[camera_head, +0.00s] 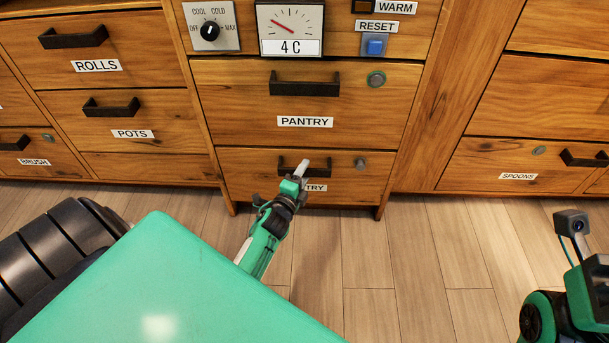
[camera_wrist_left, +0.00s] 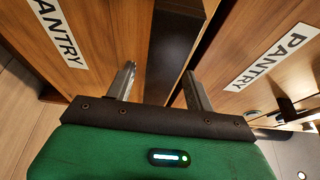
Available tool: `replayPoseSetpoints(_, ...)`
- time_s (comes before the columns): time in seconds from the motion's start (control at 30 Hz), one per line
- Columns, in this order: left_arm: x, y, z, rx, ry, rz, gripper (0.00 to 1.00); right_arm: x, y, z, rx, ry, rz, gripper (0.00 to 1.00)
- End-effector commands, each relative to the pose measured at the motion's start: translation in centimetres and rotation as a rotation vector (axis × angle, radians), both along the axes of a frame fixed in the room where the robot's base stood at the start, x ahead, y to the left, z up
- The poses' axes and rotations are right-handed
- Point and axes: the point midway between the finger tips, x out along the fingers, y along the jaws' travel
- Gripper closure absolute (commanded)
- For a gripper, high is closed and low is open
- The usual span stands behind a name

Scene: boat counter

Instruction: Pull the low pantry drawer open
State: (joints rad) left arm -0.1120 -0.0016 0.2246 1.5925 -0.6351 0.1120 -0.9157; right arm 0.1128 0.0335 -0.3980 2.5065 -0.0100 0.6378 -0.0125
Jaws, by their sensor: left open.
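The low pantry drawer (camera_head: 245,180) is the bottom wooden front under the upper PANTRY drawer; it looks shut. Its dark handle (camera_head: 318,170) is partly covered by my left gripper (camera_head: 298,170). Its label (camera_head: 316,188) is half hidden and reads "TRY". In the left wrist view my open left gripper (camera_wrist_left: 160,86) has one finger on each side of the dark handle bar (camera_wrist_left: 176,45). I cannot tell whether the fingers touch it. The low drawer's PANTRY label (camera_wrist_left: 57,33) shows at left there. My right gripper's fingers are out of view.
The upper PANTRY drawer (camera_head: 230,100) has a dark handle (camera_head: 304,84) and a round lock (camera_head: 376,79). A grey knob (camera_head: 361,163) sits right of the low handle. A dial, gauge and RESET button are above. The wooden floor (camera_head: 420,270) in front is clear.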

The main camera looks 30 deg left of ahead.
Motion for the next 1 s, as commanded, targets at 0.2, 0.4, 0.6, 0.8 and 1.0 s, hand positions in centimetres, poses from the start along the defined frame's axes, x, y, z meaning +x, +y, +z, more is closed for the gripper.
replayPoseSetpoints(0.2, 1.02, 0.19, -0.03, 0.000, 0.001, 0.001, 0.46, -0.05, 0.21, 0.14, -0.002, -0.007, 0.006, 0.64)
replayPoseSetpoints(0.4, 1.03, 0.18, 0.00, -0.001, 0.001, 0.001, 0.46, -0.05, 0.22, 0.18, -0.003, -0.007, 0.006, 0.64)
replayPoseSetpoints(0.6, 1.02, 0.17, -0.01, -0.001, 0.001, 0.000, 0.80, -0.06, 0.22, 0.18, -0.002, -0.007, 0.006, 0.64)
replayPoseSetpoints(0.8, 1.00, 0.17, -0.03, -0.001, 0.001, 0.000, 1.00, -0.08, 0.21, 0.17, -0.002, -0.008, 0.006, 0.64)
replayPoseSetpoints(1.0, 0.71, 0.50, -0.02, -0.001, 0.002, 0.000, 1.00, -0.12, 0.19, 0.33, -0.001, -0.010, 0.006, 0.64)
